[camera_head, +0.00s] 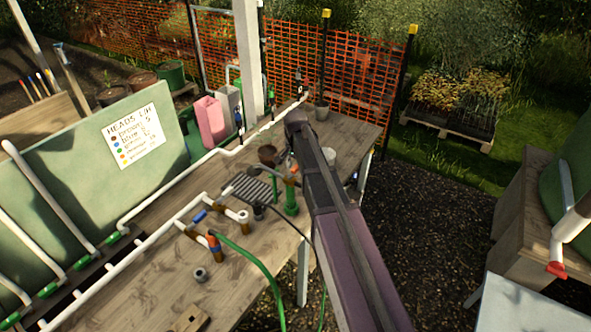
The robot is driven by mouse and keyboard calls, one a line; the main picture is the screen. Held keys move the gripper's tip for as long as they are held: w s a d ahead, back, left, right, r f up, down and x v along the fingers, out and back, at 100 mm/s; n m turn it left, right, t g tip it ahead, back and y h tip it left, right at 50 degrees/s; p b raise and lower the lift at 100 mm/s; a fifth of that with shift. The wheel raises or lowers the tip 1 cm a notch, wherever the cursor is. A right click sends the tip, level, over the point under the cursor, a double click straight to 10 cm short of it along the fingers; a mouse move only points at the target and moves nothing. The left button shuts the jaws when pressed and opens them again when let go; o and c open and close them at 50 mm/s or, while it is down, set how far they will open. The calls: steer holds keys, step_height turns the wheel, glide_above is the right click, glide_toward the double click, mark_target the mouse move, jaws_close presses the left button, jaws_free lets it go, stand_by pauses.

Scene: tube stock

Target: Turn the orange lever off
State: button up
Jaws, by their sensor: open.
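White pipework (165,237) with brown fittings lies on the wooden table (150,285). A small orange part (213,241), which looks like the orange lever, is on the brown fitting at the near end, beside a green hose. Its exact angle is too small to tell. A blue lever (200,216) sits farther along the pipework. My arm reaches over the table's right side from the lower right. My gripper (284,163) is small and dark under the arm's far end, open, beyond and right of the orange part and apart from it.
A green stand (291,200) with an orange-brown top and a dark slatted tray (250,187) are near my gripper. A green board with a sign (135,137) stands at left. Orange mesh fencing (360,75) is behind. A grey ring (200,274) lies in front.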

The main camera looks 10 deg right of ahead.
mark_target(299, 184)
jaws_close()
steer(key=shift+s+d+m, duration=0.1)
steer(key=shift+m, duration=0.3)
steer(key=s+m, duration=0.1)
steer(key=m, duration=0.4)
steer(key=s+m, duration=0.2)
steer(key=m, duration=0.4)
steer(key=s+m, duration=0.2)
steer(key=m, duration=0.4)
steer(key=shift+f, duration=0.1)
stand_by(0.4)
stand_by(0.4)
